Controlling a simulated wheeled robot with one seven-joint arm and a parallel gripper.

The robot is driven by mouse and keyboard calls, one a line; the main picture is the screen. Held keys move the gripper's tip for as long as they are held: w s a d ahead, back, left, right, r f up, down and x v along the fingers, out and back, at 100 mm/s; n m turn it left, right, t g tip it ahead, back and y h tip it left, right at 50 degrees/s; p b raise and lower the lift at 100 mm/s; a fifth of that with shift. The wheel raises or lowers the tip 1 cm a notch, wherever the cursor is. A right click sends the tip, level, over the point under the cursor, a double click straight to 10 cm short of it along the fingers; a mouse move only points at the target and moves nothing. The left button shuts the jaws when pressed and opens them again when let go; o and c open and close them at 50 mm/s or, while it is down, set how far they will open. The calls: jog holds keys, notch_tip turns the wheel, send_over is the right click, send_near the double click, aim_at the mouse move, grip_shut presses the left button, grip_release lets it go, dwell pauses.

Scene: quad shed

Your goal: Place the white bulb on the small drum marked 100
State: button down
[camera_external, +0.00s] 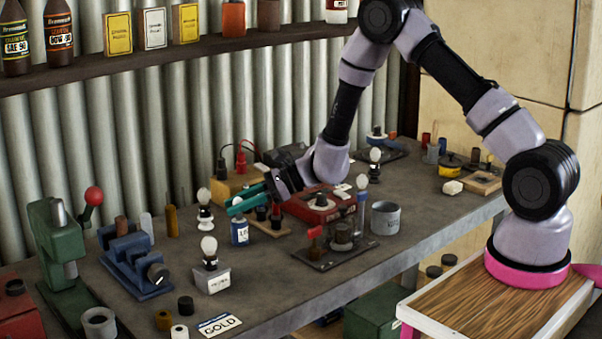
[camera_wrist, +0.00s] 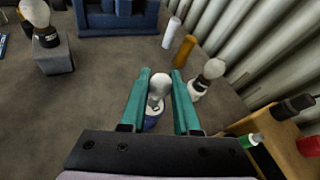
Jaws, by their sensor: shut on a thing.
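My gripper (camera_external: 243,206) has teal fingers, low over the left-middle of the bench. In the wrist view the fingers (camera_wrist: 160,76) are shut on a white bulb (camera_wrist: 159,86), glass uppermost. In the external view the bulb (camera_external: 237,202) is partly hidden by the fingers. Directly below stands a small blue drum (camera_external: 240,234) with a pale label too small to read surely. The drum also shows under the bulb in the wrist view (camera_wrist: 152,125). I cannot tell whether the bulb's base touches the drum's top.
A blue vise (camera_external: 135,262) is left. A red box (camera_external: 318,206) and a stand (camera_external: 340,245) are right. Bare bench lies in front.

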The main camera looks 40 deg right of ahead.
jog(key=c, duration=0.6)
grip_release()
jog(key=shift+f, duration=0.1)
jog(key=shift+c, duration=0.2)
jog(key=shift+r, duration=0.2)
jog(key=v, duration=1.1)
jog(key=s+r+n+g+h, duration=0.2)
jog(key=s+r+n+g, duration=0.2)
jog(key=s+r+n, duration=1.05)
jog(key=s+d+r+n+t+h, duration=0.1)
jog(key=s+d+r+t+h, duration=0.1)
jog(key=s+d+r, duration=0.4)
jog(key=s+d+r+n+t+h, duration=0.2)
jog(key=s+d+r+h, duration=0.3)
jog(key=s, duration=0.6)
notch_tip(320, 180, up, 3)
jog(key=shift+d+f+h, duration=0.25)
jog(key=shift+d+h, duration=0.05)
jog(key=shift+d, duration=0.3)
